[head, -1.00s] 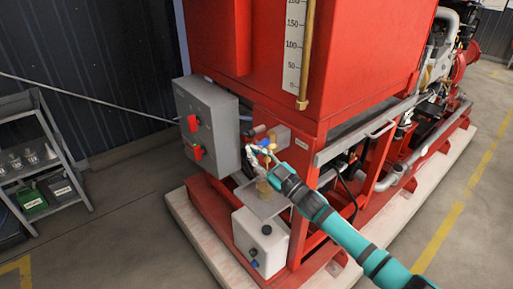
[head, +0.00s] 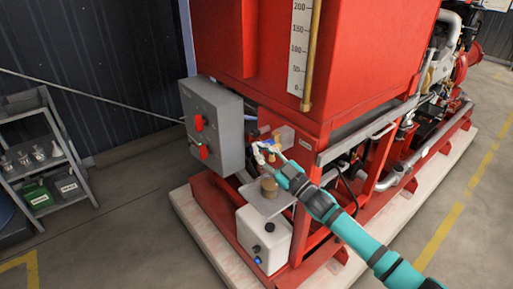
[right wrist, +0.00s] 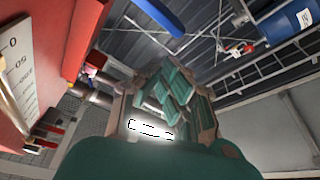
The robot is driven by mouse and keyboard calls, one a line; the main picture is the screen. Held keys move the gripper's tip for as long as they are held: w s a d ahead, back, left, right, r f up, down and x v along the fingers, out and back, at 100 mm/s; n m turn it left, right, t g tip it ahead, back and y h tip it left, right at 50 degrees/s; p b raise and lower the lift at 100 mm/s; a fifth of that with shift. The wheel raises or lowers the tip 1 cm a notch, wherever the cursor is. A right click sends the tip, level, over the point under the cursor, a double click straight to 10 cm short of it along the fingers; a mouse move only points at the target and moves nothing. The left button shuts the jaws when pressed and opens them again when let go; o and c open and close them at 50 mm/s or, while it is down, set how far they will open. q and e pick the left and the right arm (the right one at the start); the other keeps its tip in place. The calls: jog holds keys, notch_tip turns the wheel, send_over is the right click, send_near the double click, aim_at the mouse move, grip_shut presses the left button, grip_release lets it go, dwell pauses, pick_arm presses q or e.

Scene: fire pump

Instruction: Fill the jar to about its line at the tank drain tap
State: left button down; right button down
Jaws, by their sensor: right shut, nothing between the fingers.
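A small jar with tan contents (head: 269,188) stands upright on a small grey shelf (head: 264,204) under the tank's drain tap. The tap's blue handle (head: 268,144) shows beside brass fittings at the lower front of the red tank (head: 360,70). My right gripper (head: 262,153) is shut and empty, close by the tap and above the jar. I cannot tell whether it touches the handle. In the right wrist view its teal fingers (right wrist: 172,95) are together, with a blue bar (right wrist: 160,16) above them. The jar's line is too small to see. My left gripper is not in view.
A grey control box (head: 213,125) with red handles is left of the tap. A white container (head: 262,240) sits below the shelf. A level gauge (head: 300,50) is on the tank. A grey rack (head: 62,140) with glassware stands far left. The floor between is clear.

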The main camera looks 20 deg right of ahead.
jog(key=b+v, duration=0.1)
jog(key=v, duration=0.6)
jog(key=shift+d+f+b, duration=0.25)
jog(key=shift+b, duration=0.15)
jog(key=shift+w, duration=0.1)
